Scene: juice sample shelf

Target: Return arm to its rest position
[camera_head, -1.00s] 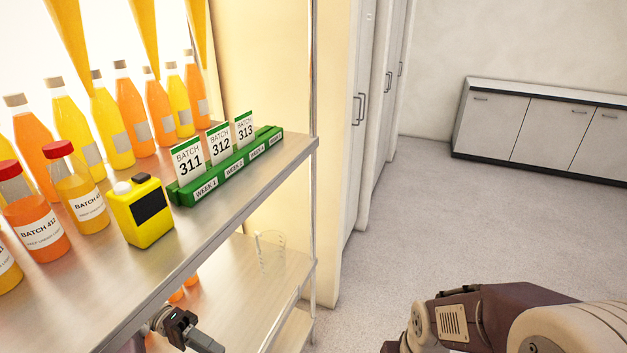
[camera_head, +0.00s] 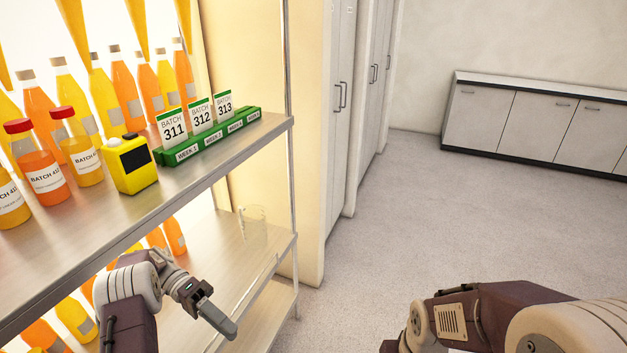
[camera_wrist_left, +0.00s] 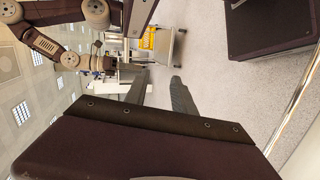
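My left gripper (camera_head: 218,317) hangs in front of the shelf, below the top board's front edge, at the lower left of the head view. In the left wrist view its two fingers (camera_wrist_left: 160,82) stand apart with only floor and background between them, so it is open and empty. My left forearm (camera_head: 130,300) is folded in front of the lower bottles. My right arm (camera_head: 490,318) shows at the lower right of the head view, its gripper out of frame there. An arm of mine (camera_wrist_left: 70,55) also shows in the left wrist view, its end too small to read.
The metal shelf (camera_head: 225,160) carries juice bottles (camera_head: 42,165), a yellow device (camera_head: 130,165) and a green card holder (camera_head: 210,138) with batch cards. A clear beaker (camera_head: 252,222) stands on the lower board. The floor (camera_head: 400,230) to the right is clear, up to a low cabinet (camera_head: 530,125).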

